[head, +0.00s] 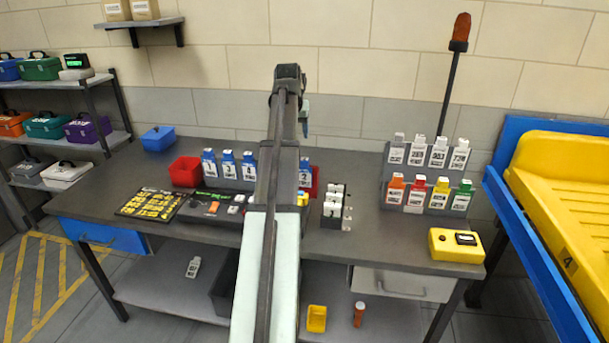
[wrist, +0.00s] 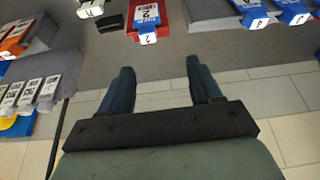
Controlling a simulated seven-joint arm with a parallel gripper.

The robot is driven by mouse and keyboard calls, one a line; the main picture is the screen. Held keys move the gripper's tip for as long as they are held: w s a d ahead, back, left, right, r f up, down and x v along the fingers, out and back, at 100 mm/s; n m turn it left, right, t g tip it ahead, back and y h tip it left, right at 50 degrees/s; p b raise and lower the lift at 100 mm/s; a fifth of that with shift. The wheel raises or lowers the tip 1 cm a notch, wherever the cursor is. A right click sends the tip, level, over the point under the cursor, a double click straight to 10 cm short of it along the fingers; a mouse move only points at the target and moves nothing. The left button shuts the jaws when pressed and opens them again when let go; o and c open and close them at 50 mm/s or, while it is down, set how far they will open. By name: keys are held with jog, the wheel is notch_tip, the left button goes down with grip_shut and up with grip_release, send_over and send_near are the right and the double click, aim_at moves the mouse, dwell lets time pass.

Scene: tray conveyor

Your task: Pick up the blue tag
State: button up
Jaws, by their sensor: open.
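Several blue tags with white number labels show. A few blue tags (head: 228,163) stand in a grey rack (head: 232,183) left of my arm. Another blue tag (head: 305,172), numbered 2, is partly hidden just right of my arm. It also shows in the wrist view (wrist: 146,15), against a red bin (wrist: 178,20). More blue tags (wrist: 291,12) are at that view's upper right. My gripper (wrist: 160,66) is open and empty, with nothing between its fingers. In the head view my gripper (head: 304,122) is raised above the table, partly behind my arm.
A grey rack with white, orange, red, yellow and green tags (head: 441,190) stands at the right. A yellow box (head: 457,245) is at the table's right front, beside the conveyor's yellow tray (head: 565,180). A red bin (head: 185,170) and small white items (head: 333,208) also occupy the table (head: 370,235).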

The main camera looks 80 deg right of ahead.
aim_at(305, 159)
jog(key=x, duration=0.4)
jog(key=s+x, duration=0.1)
jog(key=x, duration=0.3)
jog(key=s+x, duration=0.1)
jog(key=x, duration=0.4)
jog(key=shift+s+a, duration=0.1)
jog(key=shift+s, duration=0.05)
grip_shut()
dwell(0.7)
